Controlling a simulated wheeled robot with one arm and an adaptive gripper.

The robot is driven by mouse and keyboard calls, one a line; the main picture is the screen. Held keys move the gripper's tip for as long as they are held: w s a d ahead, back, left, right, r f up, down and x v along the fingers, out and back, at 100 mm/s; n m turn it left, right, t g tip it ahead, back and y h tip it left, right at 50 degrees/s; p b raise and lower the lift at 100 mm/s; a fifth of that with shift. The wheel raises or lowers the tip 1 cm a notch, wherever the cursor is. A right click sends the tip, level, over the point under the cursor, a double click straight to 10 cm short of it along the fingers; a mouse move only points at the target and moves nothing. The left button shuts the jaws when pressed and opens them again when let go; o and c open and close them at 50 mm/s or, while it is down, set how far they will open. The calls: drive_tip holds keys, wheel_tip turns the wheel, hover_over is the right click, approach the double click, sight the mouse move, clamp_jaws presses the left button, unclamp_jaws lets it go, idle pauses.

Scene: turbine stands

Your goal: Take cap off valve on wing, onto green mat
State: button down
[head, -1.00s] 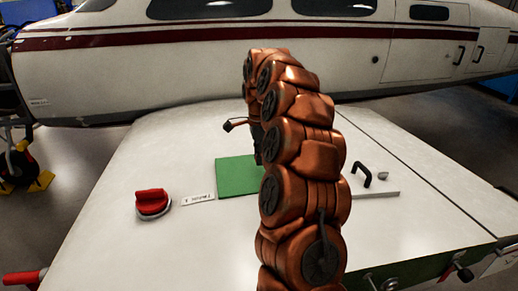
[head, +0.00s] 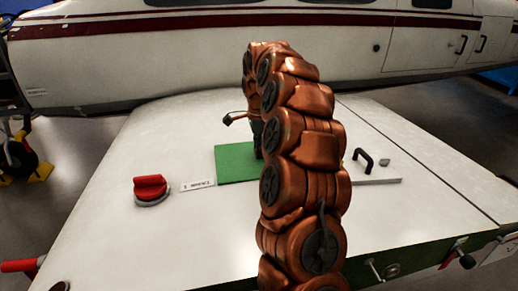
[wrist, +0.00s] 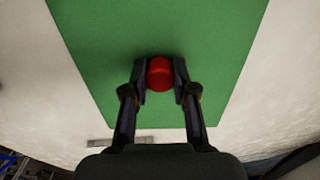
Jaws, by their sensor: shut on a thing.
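My gripper (wrist: 160,70) is shut on a small round red cap (wrist: 160,78), held between its two fingertips in the wrist view. The green mat (wrist: 85,30) lies beneath them; the cap is over the mat, and I cannot tell whether it touches. In the head view the green mat (head: 232,165) lies on the white wing (head: 200,240), and my arm hides the cap and most of the gripper. A red knob on a grey round base (head: 150,188) stands on the wing left of the mat. I cannot tell which fitting is the valve.
A small label plate (head: 198,186) lies between the red knob and the mat. A flat plate with a black handle (head: 364,160) is right of my arm. The aircraft fuselage (head: 200,70) rises behind the wing. The wing's left front is clear.

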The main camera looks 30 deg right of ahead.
drive_tip(key=shift+f, duration=0.2)
drive_tip(key=c, duration=0.8)
unclamp_jaws()
drive_tip(key=shift+c, duration=0.2)
drive_tip(key=shift+o, duration=0.7)
drive_tip(key=shift+r, duration=0.2)
drive_tip(key=shift+r+p, duration=0.45)
drive_tip(key=shift+r, duration=2.9)
